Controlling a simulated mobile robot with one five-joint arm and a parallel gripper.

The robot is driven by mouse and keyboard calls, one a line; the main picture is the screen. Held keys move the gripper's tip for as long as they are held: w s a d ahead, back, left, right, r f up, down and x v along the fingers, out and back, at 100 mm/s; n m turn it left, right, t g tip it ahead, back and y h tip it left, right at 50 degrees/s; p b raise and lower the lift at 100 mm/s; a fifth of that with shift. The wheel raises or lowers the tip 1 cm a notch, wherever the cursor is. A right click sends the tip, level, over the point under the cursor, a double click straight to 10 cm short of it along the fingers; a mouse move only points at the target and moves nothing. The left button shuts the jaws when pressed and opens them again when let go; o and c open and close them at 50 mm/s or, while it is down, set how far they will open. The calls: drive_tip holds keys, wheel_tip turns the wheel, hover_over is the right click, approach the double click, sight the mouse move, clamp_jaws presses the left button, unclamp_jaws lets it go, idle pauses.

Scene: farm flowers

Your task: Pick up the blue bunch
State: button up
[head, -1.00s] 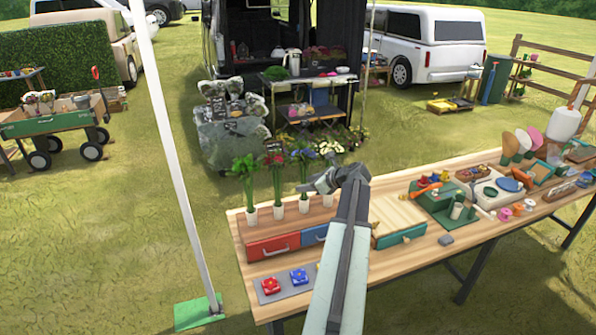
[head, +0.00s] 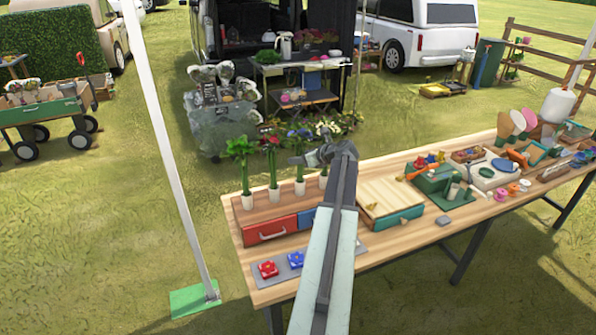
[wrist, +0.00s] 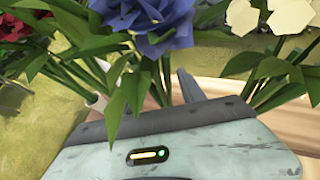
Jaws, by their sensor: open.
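The blue bunch (head: 298,138) stands upright in a white vase (head: 299,188) on the wooden stand at the table's left end. In the wrist view its large blue bloom (wrist: 155,28) and green leaves fill the top middle, right over my gripper. My gripper (head: 302,160) is open and reaches in from the right at the height of the bunch's stems. In the wrist view one dark finger (wrist: 188,86) shows behind the leaves; the other is hidden. I cannot tell whether the stems are between the fingers.
A red bunch (head: 271,150) and a green leafy bunch (head: 241,150) stand to the left. A white bunch (wrist: 292,14) is close on the right, partly behind my arm. A red drawer (head: 270,229) lies below. A wooden box (head: 392,194) and other wares fill the table's right.

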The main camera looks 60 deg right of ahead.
clamp_jaws()
drive_tip(key=shift+r, duration=0.1)
